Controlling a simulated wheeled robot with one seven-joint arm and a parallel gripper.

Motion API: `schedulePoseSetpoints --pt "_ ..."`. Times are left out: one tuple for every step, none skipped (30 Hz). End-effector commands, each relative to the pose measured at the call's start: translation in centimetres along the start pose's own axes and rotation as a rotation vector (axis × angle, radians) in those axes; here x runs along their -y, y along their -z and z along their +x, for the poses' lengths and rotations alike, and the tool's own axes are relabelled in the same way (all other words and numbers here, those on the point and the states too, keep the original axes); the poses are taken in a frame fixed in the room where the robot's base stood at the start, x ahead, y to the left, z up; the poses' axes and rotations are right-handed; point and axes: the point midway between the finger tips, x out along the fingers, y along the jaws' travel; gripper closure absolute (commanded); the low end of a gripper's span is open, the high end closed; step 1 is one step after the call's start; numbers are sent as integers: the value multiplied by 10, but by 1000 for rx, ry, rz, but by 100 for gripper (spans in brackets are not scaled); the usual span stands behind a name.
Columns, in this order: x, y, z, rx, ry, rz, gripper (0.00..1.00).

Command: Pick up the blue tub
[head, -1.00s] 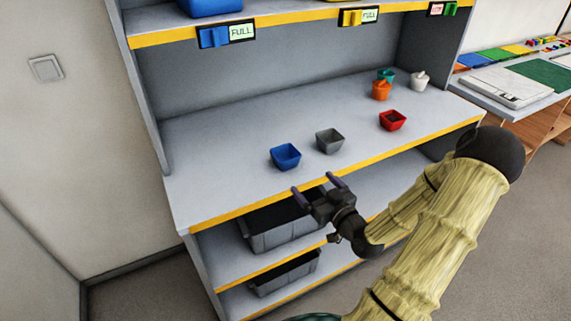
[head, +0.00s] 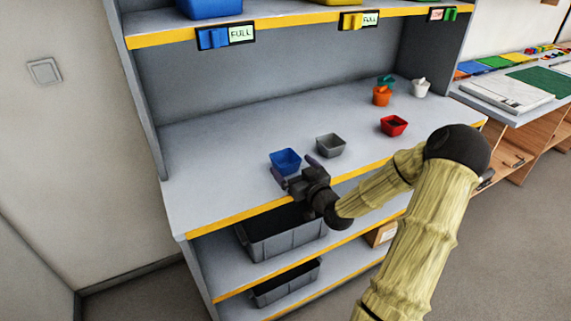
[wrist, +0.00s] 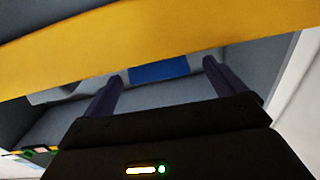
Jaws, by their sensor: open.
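The blue tub (head: 285,161) stands upright on the grey shelf top, left of the grey tub. My gripper (head: 293,166) is open and empty in the head view, just in front of the blue tub. Its two fingers point towards the tub, one to each side of its near face, and I cannot tell whether they touch it. In the wrist view a blue patch (wrist: 160,71), likely the tub, shows between the fingertips of my gripper (wrist: 162,72).
A grey tub (head: 330,146) stands close to the right, with a red tub (head: 393,126) farther right. Orange (head: 381,97), teal and white (head: 420,88) containers stand at the back right. The yellow shelf edge (head: 240,211) lies below my gripper. Grey bins (head: 285,243) sit underneath.

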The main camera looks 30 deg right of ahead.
Motion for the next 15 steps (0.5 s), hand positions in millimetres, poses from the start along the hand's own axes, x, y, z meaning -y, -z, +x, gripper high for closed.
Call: schedulePoseSetpoints --pt "0 0 2 1 0 0 5" --pt "0 0 2 1 0 0 5" --pt "0 0 2 1 0 0 5" --pt "0 0 2 1 0 0 5" --pt "0 0 2 1 0 0 5" --pt "0 0 2 1 0 0 5" --pt "0 0 2 1 0 0 5" --pt "0 0 2 1 0 0 5" --pt "0 0 2 1 0 0 5" --pt "0 0 3 1 0 0 5" --pt "0 0 4 1 0 0 5" --pt "0 0 6 1 0 0 5" --pt "0 0 9 0 0 1 5" --pt "-1 1 13 0 0 1 5" --pt "-1 1 18 -1 0 1 5"
